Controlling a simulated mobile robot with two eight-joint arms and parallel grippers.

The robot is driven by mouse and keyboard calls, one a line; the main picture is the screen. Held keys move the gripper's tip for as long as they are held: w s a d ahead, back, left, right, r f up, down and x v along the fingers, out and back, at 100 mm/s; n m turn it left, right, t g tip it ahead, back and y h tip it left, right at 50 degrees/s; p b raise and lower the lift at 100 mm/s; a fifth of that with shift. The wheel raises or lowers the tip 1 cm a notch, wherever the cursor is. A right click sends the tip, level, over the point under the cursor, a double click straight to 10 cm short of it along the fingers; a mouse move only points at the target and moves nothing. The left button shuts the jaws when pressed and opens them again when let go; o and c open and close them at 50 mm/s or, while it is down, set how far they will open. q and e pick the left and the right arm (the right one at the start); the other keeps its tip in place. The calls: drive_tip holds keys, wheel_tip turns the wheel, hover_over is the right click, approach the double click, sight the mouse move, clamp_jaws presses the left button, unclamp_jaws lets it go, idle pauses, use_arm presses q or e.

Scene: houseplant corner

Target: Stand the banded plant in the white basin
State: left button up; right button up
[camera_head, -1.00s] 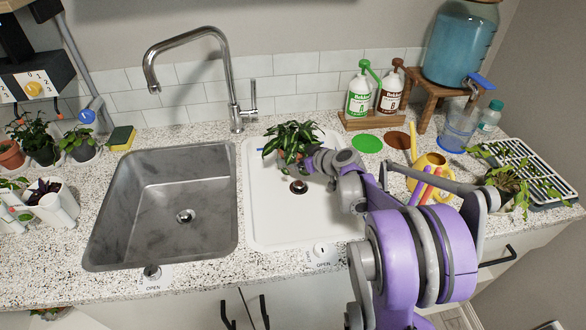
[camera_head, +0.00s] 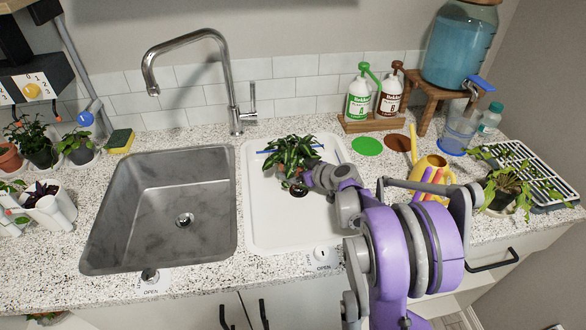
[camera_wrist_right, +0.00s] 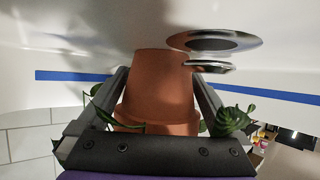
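The plant (camera_head: 290,152), leafy green in a terracotta pot, is inside the white basin (camera_head: 262,222), behind the drain. Its leaves hide most of the pot in the head view. My right gripper (camera_head: 308,181) reaches it from the right. In the right wrist view the terracotta pot (camera_wrist_right: 160,88) sits between the two dark fingers of the right gripper (camera_wrist_right: 160,78), which close against its sides. The pot looks about upright; I cannot tell whether its base touches the basin floor. No band shows on the visible part of the pot. My left gripper is out of view.
A blue line (camera_wrist_right: 70,77) runs along the basin behind the pot. A steel sink (camera_head: 160,215) lies to the left, with the tap (camera_head: 235,90) behind. Bottles (camera_head: 358,100), a yellow watering can (camera_head: 430,172) and another plant (camera_head: 503,188) stand to the right. The basin's front is clear.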

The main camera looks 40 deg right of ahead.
drive_tip(key=p+v, duration=0.1)
drive_tip(key=v, duration=0.6)
drive_tip(key=shift+s+r, duration=0.2)
drive_tip(key=shift+s, duration=0.05)
